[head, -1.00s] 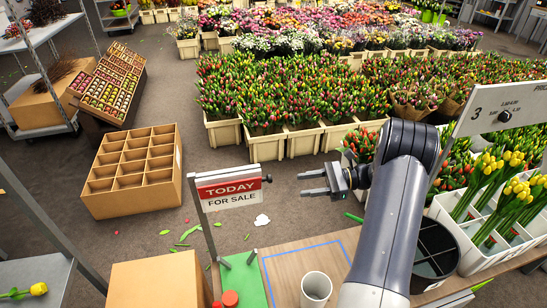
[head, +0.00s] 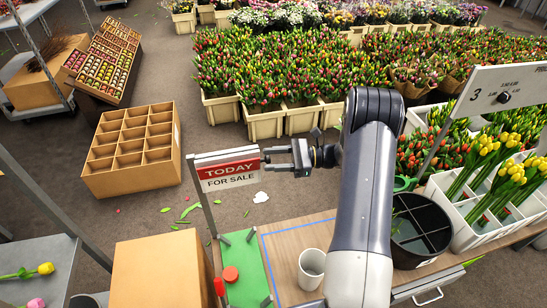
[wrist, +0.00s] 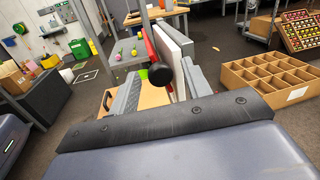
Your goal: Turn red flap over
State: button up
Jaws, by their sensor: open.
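The red flap (head: 228,168), lettered TODAY, is the red band on a small white sign (head: 228,183) on a grey post. FOR SALE shows below the band. My gripper (head: 268,157) is open at the right edge of the sign, fingers pointing left. In the wrist view the sign shows edge-on, with a strip of red at its left, between my open fingers (wrist: 160,88). A round black knob (wrist: 160,74) sits at the near edge of the sign, between the fingers. I cannot tell whether either finger touches it.
A black bucket (head: 412,250) stands at the right. Cardboard boxes (head: 160,275) stand left of the bench. Tulip crates fill the back.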

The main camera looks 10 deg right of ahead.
jog(key=c, duration=1)
jog(key=shift+w+r+m+h+p, duration=0.15)
jog(key=shift+w+m+p, duration=0.3)
jog(key=shift+m, duration=0.3)
jog(key=shift+w+m+h+p, duration=0.15)
jog(key=shift+w+m+p, duration=0.15)
jog(key=shift+m+p, duration=0.35)
jog(key=o, duration=1)
jog(key=s+d+b, duration=0.1)
jog(key=d+b, duration=0.1)
jog(key=d, duration=0.8)
jog(key=shift+s+d+r, duration=0.25)
jog(key=shift+s+d, duration=0.05)
jog(key=shift+s, duration=0.1)
